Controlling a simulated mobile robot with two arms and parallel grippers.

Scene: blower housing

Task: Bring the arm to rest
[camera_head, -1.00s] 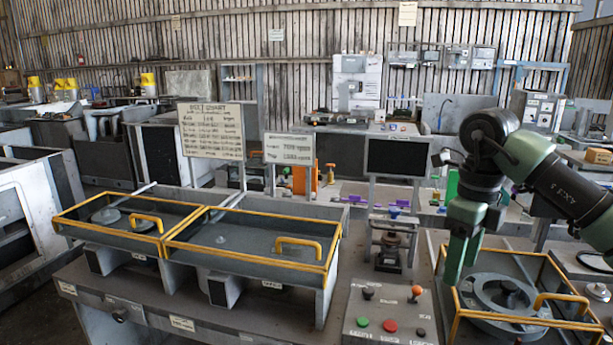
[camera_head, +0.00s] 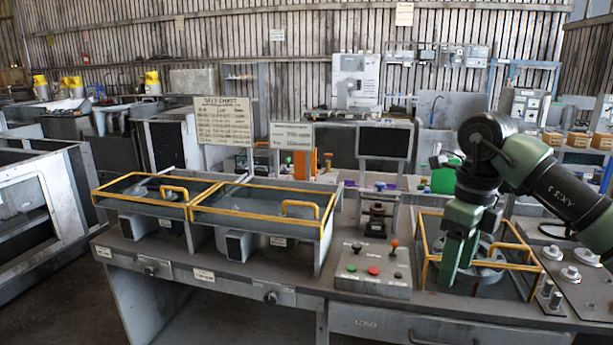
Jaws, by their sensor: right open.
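My right arm comes in from the right in the head view. Its green and dark right gripper (camera_head: 460,262) points down, with its fingers apart and nothing seen between them. It is in front of a yellow-railed tray (camera_head: 425,262) at the right of the bench. A round grey housing part (camera_head: 487,276) lies in that tray, partly hidden behind the fingers. I cannot tell the exact height of the fingertips over the tray. My left gripper is not in view.
Two yellow-railed trays (camera_head: 262,208) stand raised on the bench at the left. A button panel (camera_head: 373,271) with a small lever is at the front middle. Several metal knobs (camera_head: 571,273) stand at the right. A dark monitor (camera_head: 384,142) and a sign board (camera_head: 223,121) rise behind.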

